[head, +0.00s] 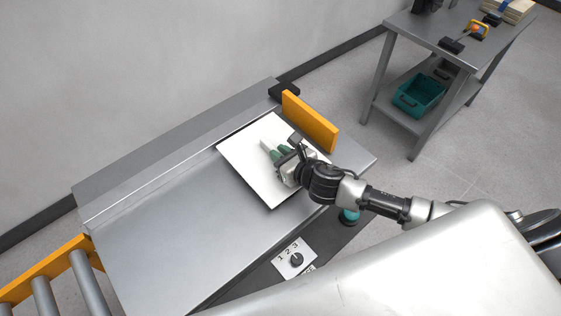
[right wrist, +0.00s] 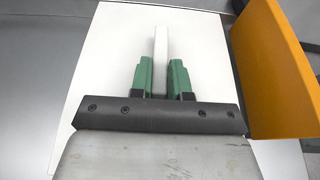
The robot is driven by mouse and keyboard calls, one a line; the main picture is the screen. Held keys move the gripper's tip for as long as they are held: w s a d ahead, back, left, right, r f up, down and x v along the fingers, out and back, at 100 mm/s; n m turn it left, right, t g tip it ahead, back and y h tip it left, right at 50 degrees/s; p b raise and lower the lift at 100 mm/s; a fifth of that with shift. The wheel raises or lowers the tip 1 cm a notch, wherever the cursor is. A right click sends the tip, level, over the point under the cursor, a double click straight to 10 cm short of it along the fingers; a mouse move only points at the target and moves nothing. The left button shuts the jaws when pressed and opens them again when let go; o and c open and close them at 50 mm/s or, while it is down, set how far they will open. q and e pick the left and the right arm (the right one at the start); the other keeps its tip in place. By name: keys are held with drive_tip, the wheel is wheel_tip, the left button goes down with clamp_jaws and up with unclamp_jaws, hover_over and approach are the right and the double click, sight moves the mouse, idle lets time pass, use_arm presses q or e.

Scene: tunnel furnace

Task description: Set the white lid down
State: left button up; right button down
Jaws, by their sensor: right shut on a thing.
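The white lid (head: 246,165) is a flat square plate over the far right end of the grey metal surface. It shows a dark edge along its near left side in the head view, and I cannot tell whether it touches the surface. A pale upright handle (right wrist: 160,50) stands at its middle. My right gripper (head: 275,152) is shut on this handle; its green fingers (right wrist: 160,80) flank the handle in the right wrist view. In that view the lid (right wrist: 110,55) fills the middle. My left gripper does not show.
An orange plate (head: 310,122) stands upright just beyond the lid; it is at the right in the wrist view (right wrist: 270,70). The metal surface (head: 170,225) is bare to the left. Rollers (head: 85,280) adjoin the left end. A numbered dial (head: 296,259) is on the front. A workbench (head: 455,45) stands behind right.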

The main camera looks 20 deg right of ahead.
drive_tip(key=shift+f, duration=1.65)
drive_tip(key=shift+b, duration=0.3)
drive_tip(key=c, duration=1.1)
unclamp_jaws()
drive_tip(key=shift+f, duration=0.15)
drive_tip(key=shift+s+r, duration=0.1)
drive_tip(key=shift+r, duration=0.1)
drive_tip(key=v, duration=1)
drive_tip(key=shift+s+d, duration=0.2)
drive_tip(key=shift+s, duration=0.1)
drive_tip(key=shift+s+d+r, duration=0.2)
drive_tip(key=shift+s+r, duration=0.1)
drive_tip(key=shift+s, duration=0.25)
